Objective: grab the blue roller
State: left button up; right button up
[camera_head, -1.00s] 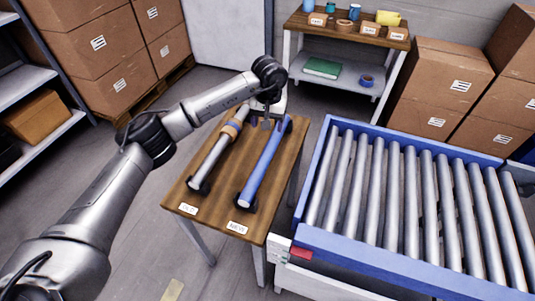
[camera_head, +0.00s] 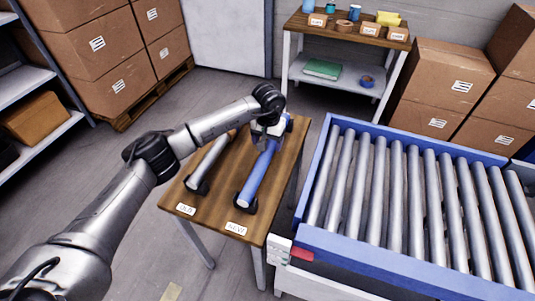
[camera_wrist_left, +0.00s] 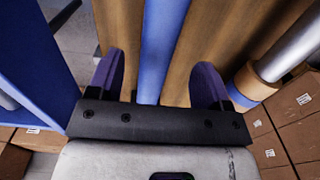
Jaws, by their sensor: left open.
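The blue roller (camera_head: 259,172) lies on black end supports on the small wooden table (camera_head: 222,207), above the "NEW" label. In the left wrist view the blue roller (camera_wrist_left: 160,45) runs between the two fingers of my left gripper (camera_wrist_left: 157,80), apart from both. My left gripper (camera_head: 266,137) is open over the far part of the roller and hides some of it in the head view. A grey metal roller (camera_head: 207,165) lies beside it, to the left, above another label. It also shows in the left wrist view (camera_wrist_left: 290,45). My right gripper is not in view.
A roller conveyor with a blue frame (camera_head: 300,232) stands close to the table's right. A shelf table (camera_head: 330,75) with small boxes is behind. Cardboard boxes (camera_head: 85,50) stand at the back left and right.

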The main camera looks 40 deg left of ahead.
aim_at(268, 151)
pick_arm(q)
notch_tip(268, 151, down, 4)
jog(key=shift+d+f+b, duration=0.1)
jog(key=shift+f+b, duration=0.1)
jog(key=shift+b, duration=0.7)
jog(key=shift+f, duration=0.3)
jog(key=shift+c, duration=0.2)
jog(key=shift+c, duration=0.8)
jog(key=shift+r, duration=0.1)
jog(key=c, duration=1.1)
